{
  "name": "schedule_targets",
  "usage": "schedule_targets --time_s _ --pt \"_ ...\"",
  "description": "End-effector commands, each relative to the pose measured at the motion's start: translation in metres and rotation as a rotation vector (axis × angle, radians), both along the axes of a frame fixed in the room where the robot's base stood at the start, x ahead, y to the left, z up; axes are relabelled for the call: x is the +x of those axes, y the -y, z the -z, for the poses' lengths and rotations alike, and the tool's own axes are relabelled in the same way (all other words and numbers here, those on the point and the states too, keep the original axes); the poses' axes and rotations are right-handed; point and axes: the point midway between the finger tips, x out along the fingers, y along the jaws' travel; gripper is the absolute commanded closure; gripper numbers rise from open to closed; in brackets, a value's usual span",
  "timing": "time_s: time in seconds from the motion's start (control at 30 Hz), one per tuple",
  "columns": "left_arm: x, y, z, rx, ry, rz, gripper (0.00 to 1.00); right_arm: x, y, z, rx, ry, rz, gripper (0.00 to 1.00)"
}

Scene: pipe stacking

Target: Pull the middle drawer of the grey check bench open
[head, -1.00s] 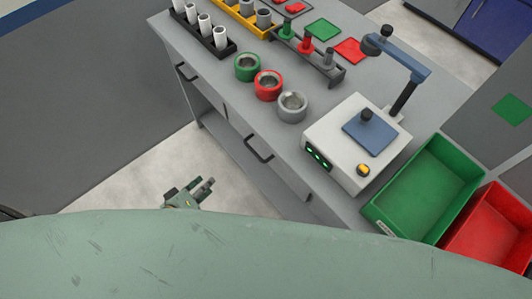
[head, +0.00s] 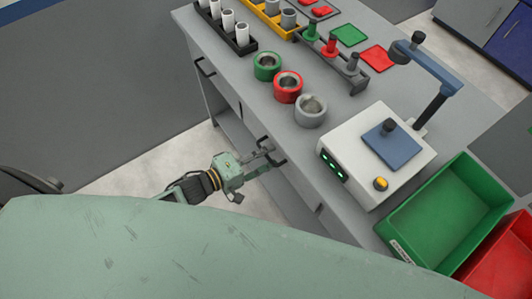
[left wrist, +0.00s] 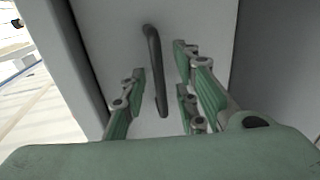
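The grey check bench (head: 236,66) stands across the middle and right of the head view, its drawer side facing my left arm. A dark bar handle (head: 272,152) sits on its front; in the left wrist view the handle (left wrist: 155,72) is upright on a plain grey drawer front (left wrist: 108,35). My left gripper (head: 264,156) is at this handle. In the left wrist view its green fingers (left wrist: 160,66) are spread, one on each side of the handle, with gaps visible. The drawer front looks closed. My right gripper is not in view.
Another handle (head: 205,67) is farther left on the bench front. On top are green, red and grey rings, a white tester (head: 350,160) and racks with pipes. Green (head: 440,215) and red (head: 505,265) bins stand at the right. Floor beside the bench is clear.

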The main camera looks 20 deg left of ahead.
Motion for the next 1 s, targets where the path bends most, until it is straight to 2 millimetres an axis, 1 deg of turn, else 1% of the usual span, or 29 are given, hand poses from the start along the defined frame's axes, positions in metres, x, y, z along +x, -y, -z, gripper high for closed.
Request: schedule_targets --time_s 0.1,0.33,0.63,1.0 --pt "0.0039 0.0034 0.0006 -0.001 0.001 0.0 0.72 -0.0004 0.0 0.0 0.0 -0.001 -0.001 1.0" --pt "0.0039 0.0035 0.001 0.0 0.0 0.0 0.73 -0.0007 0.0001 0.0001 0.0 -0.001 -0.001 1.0" --pt "0.0037 0.0032 0.0011 0.0 0.0 0.0 0.99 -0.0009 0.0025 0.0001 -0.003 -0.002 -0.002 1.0" --pt "0.0036 0.0031 0.0012 0.001 0.0 0.0 1.0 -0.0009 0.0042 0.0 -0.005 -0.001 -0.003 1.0"
